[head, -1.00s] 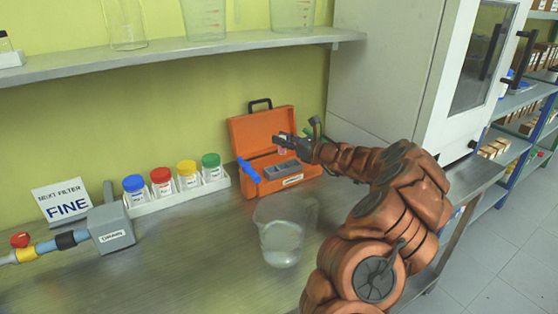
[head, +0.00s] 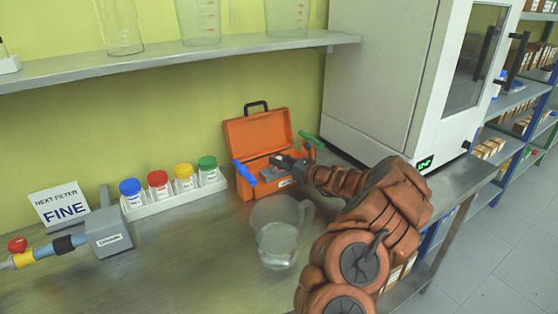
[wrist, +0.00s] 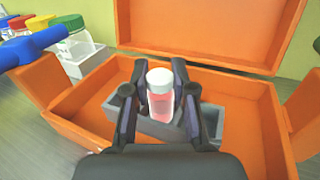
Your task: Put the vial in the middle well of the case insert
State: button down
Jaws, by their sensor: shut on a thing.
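The vial (wrist: 160,97) has a white cap and pink contents. It stands upright between the two fingers of my gripper (wrist: 158,82) in the wrist view, and its lower end is hidden by the gripper. The grey case insert (wrist: 208,113) lies inside the open orange case (wrist: 262,120), directly under and around the vial. I cannot tell whether the vial's base is inside a well; the middle well is hidden. In the head view my gripper (head: 284,163) is low over the insert (head: 271,174) in the case (head: 246,187).
A clear beaker (head: 278,240) stands in front. A white rack (head: 151,208) with several colour-capped jars is at left. A shelf (head: 180,61) runs above.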

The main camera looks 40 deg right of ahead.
jog(key=shift+f, duration=0.25)
jog(key=c, duration=1)
grip_release()
jog(key=shift+o, duration=0.2)
jog(key=shift+r, duration=0.15)
jog(key=shift+r, duration=0.15)
jog(key=b+v, duration=0.2)
jog(key=v, duration=1)
